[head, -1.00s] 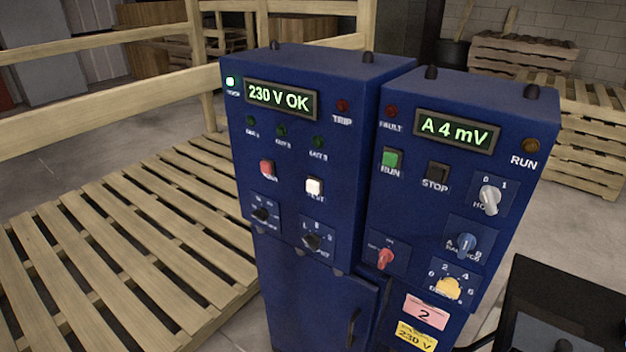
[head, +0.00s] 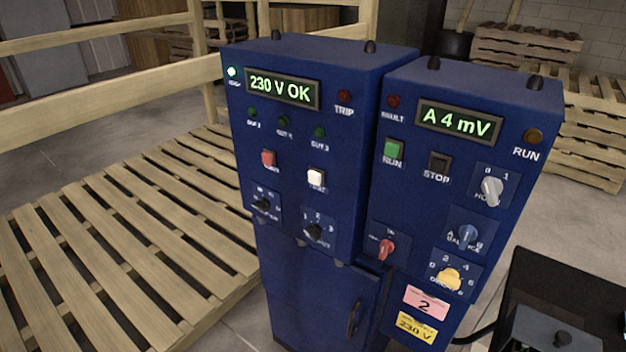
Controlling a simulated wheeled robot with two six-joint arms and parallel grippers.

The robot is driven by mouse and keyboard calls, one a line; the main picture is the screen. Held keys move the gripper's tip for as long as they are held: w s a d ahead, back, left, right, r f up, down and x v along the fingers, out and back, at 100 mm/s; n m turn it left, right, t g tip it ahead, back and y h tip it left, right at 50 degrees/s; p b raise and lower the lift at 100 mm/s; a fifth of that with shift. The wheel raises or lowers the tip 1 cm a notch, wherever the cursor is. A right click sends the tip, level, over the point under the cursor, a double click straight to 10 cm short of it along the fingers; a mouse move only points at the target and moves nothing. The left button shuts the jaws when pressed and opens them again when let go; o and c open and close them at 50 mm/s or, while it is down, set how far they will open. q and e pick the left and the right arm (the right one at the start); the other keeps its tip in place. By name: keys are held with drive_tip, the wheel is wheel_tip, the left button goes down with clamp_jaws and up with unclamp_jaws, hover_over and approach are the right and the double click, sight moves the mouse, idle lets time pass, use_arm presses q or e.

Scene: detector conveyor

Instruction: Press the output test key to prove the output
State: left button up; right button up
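The left blue control box (head: 350,75) has a lit display (head: 282,92) reading "230 V OK". A white key (head: 316,177) sits on its front, its label too blurred to read surely; a red key (head: 268,158) is to its left. A small lamp (head: 232,72) at the top left glows pale green. The three OUT lamps (head: 284,128) look dark green, and the TRIP lamp (head: 344,96) looks dark red. Two black rotary knobs (head: 313,231) are below the keys. Neither of my grippers is in view.
The right blue box (head: 530,100) shows "A 4 mV" and carries green RUN (head: 393,150) and dark STOP (head: 438,164) keys and several knobs. A wooden slatted platform (head: 120,220) and railing are at the left. A black unit (head: 560,290) stands at the lower right.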

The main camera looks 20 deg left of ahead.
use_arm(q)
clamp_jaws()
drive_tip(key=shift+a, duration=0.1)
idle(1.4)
